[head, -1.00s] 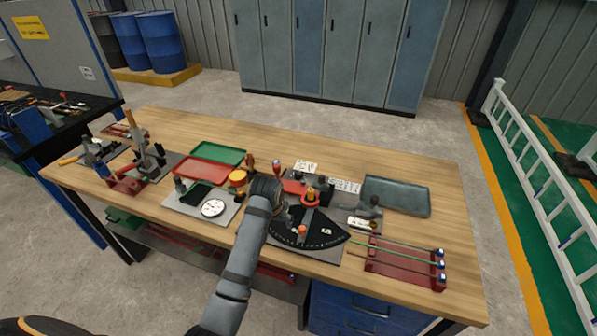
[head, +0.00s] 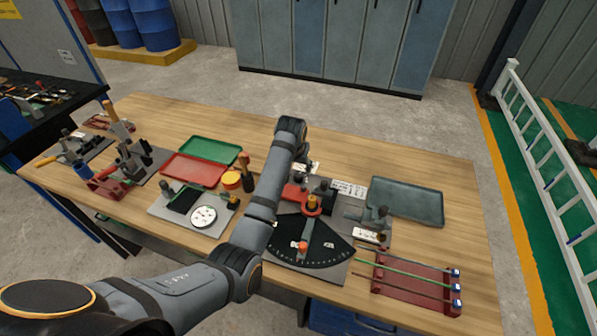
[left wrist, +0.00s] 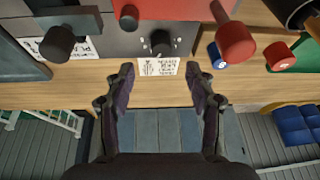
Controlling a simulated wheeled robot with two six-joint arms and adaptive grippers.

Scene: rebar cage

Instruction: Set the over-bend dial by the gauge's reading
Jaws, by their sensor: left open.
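The gauge (head: 203,217) is a round white dial face on a grey plate at the table's middle left in the head view; its reading is too small to make out. The bender's black fan-shaped scale (head: 312,243) lies right of my left arm. In the left wrist view a black knob (left wrist: 160,42) with white dots around it stands on a grey plate; it looks like the over-bend dial. My left gripper (left wrist: 160,70) is open and empty, its fingers apart on either side below the knob, not touching it. In the head view my forearm hides the fingers.
Red (head: 194,170) and green (head: 210,151) trays lie back left, a grey tray (head: 406,200) back right. A red rack (head: 418,284) with rods is front right. Red-handled tools (left wrist: 235,42) stand right of the knob in the left wrist view.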

